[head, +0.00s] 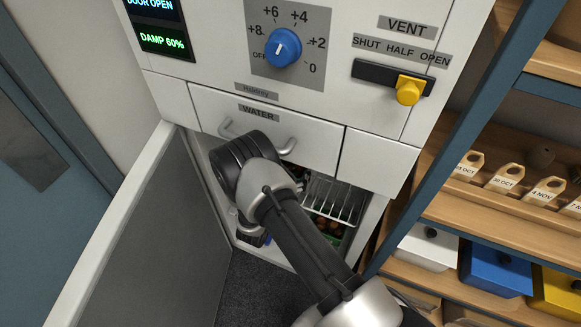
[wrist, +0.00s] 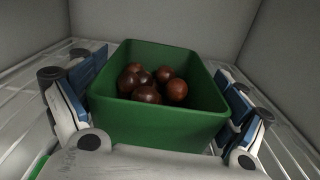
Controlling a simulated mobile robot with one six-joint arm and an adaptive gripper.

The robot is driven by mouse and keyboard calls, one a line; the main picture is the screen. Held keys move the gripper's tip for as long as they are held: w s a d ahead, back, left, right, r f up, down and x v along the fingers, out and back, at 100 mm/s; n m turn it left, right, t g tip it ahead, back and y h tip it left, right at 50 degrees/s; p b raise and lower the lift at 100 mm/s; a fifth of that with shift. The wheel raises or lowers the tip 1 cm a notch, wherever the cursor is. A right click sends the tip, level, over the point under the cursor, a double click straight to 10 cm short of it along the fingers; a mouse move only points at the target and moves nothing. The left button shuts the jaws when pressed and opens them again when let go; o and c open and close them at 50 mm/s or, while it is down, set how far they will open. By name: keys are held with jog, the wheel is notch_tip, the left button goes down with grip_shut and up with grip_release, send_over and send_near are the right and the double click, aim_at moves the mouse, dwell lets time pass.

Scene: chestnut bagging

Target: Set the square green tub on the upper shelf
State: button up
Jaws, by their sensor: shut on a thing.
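The square green tub (wrist: 160,122) fills the middle of the wrist view, upright, with several brown chestnuts in it. My gripper (wrist: 158,100) is shut on it, one blue-padded finger against each side wall. A wire shelf (wrist: 292,150) shows on both sides of the tub inside a grey-walled compartment. I cannot tell whether the tub rests on the wires or hangs just above them. In the head view my arm reaches into the open cabinet under the water drawer and hides most of the gripper. A white wire shelf (head: 334,199) shows there.
Chestnuts in something green (head: 328,229) show below the wires, partly hidden. The open cabinet door (head: 150,235) stands left of my arm; the water drawer (head: 265,128) is shut above it. A rack with blue posts (head: 455,140) and coloured bins stands at the right.

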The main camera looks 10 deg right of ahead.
jog(key=o, duration=1.3)
jog(key=shift+f, duration=0.1)
jog(key=shift+a, duration=0.1)
jog(key=p+v, duration=0.3)
jog(key=v, duration=0.9)
